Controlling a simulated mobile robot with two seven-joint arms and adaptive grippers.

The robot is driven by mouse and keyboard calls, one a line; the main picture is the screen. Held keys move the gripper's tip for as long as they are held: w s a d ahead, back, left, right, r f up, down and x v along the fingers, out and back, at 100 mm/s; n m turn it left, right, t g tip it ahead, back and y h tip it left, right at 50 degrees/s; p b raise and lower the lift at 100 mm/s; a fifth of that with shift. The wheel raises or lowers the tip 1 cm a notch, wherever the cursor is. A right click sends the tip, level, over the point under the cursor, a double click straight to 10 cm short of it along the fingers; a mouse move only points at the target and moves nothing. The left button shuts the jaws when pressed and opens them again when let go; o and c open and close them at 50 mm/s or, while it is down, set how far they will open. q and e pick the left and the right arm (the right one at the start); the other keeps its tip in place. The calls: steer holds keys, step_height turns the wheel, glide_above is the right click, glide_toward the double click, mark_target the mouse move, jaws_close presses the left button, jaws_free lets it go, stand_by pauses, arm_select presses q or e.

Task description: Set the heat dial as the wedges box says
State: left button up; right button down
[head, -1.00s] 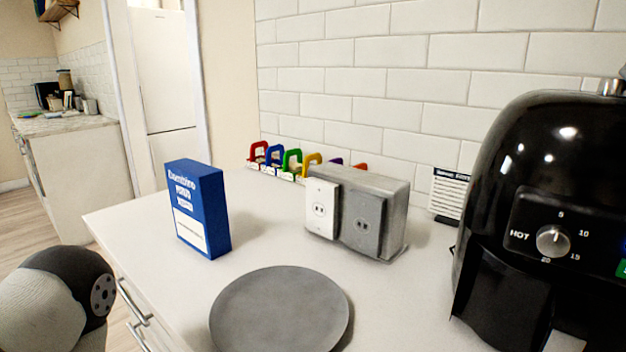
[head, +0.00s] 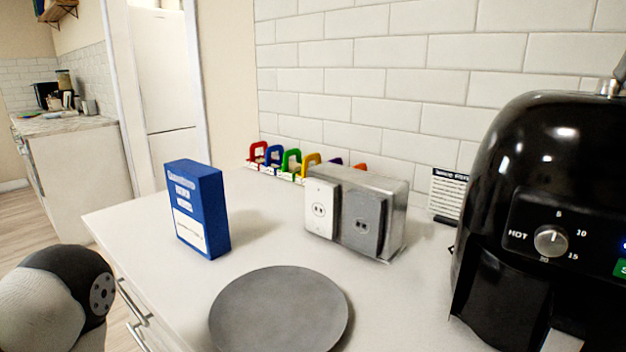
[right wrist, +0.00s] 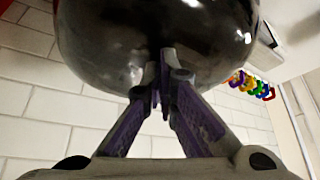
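The blue box (head: 198,209) stands upright on the counter; its printing and white label are too small to read. The black air fryer (head: 520,150) at the right has a round silver dial (head: 551,241) on its front. HOT, 5, 10, 15 and 20 surround it; I cannot tell where its pointer sits. In the right wrist view my right gripper (right wrist: 163,82) has its fingertips together in front of the fryer's glossy black body (right wrist: 110,45). Nothing is clearly held; the dial is not seen there. My left gripper is out of view; only part of that arm shows.
A grey round plate (head: 280,308) lies at the front of the counter. A metal block with outlets (head: 365,212) stands behind it. Several coloured padlocks (head: 291,162) and a printed card (head: 449,194) stand near the tiled wall. A green-lit panel (head: 620,268) is right of the dial.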

steer(key=shift+f, duration=0.15)
steer(key=shift+s+a, duration=0.1)
steer(key=shift+s, duration=0.1)
steer(key=shift+r, duration=0.2)
step_height(320, 180, up, 6)
steer(key=shift+s+f, duration=0.1)
steer(key=shift+s, duration=0.05)
steer(key=shift+d+f, duration=0.15)
steer(key=shift+f, duration=1.35)
steer(key=shift+d+f, duration=0.15)
steer(key=shift+f, duration=1.35)
steer(key=shift+w, duration=0.5)
